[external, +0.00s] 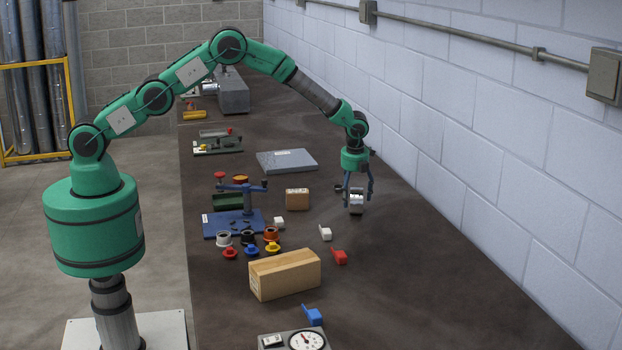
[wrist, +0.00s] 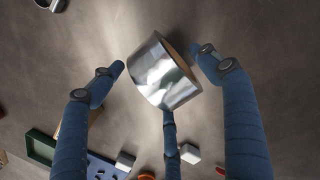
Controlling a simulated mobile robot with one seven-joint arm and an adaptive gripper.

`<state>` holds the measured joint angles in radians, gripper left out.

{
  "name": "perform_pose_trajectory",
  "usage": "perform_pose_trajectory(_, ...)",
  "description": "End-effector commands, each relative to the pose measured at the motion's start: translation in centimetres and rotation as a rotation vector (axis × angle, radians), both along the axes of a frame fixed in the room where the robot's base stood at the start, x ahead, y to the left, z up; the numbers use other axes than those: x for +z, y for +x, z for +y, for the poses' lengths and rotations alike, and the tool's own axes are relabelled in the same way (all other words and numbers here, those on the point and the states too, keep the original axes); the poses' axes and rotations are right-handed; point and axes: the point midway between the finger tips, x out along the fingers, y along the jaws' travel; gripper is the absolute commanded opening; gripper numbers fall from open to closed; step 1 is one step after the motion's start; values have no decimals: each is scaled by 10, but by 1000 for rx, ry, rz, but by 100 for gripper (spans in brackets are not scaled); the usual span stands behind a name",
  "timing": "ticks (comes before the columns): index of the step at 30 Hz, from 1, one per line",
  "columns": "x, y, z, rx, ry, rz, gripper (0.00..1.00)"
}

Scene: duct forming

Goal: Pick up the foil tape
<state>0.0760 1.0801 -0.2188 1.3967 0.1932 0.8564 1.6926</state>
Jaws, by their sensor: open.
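The foil tape, a shiny silver roll with a brown core, sits below my gripper in the external view (external: 356,203), toward the right side of the bench. In the wrist view the foil tape (wrist: 160,78) lies between the blue fingers, tilted in the picture. My gripper (external: 355,188) points down with its fingers spread around the roll. In the wrist view my gripper (wrist: 158,66) shows gaps between the left and right fingertips and the tape. The third finger shows just beneath the roll; I cannot tell whether it touches.
A small cardboard box (external: 297,199) stands left of the tape. A grey plate (external: 287,161) lies behind it. White blocks (external: 325,233), a red piece (external: 339,256) and a wooden block (external: 285,275) lie nearer the front. A blue fixture (external: 232,222) stands left. The wall (external: 480,160) bounds the right.

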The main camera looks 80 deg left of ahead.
Motion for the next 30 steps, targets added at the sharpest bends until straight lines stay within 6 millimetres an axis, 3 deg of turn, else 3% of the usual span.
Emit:
perform_pose_trajectory(6, -17, 1, 2, 0, 0, -1, 76)
perform_pose_trajectory(23, -18, 1, 3, 0, 0, -1, 76)
perform_pose_trajectory(26, -18, 1, 3, 0, 0, 0, 62)
perform_pose_trajectory(30, -18, 1, 3, 0, 0, 0, 34)
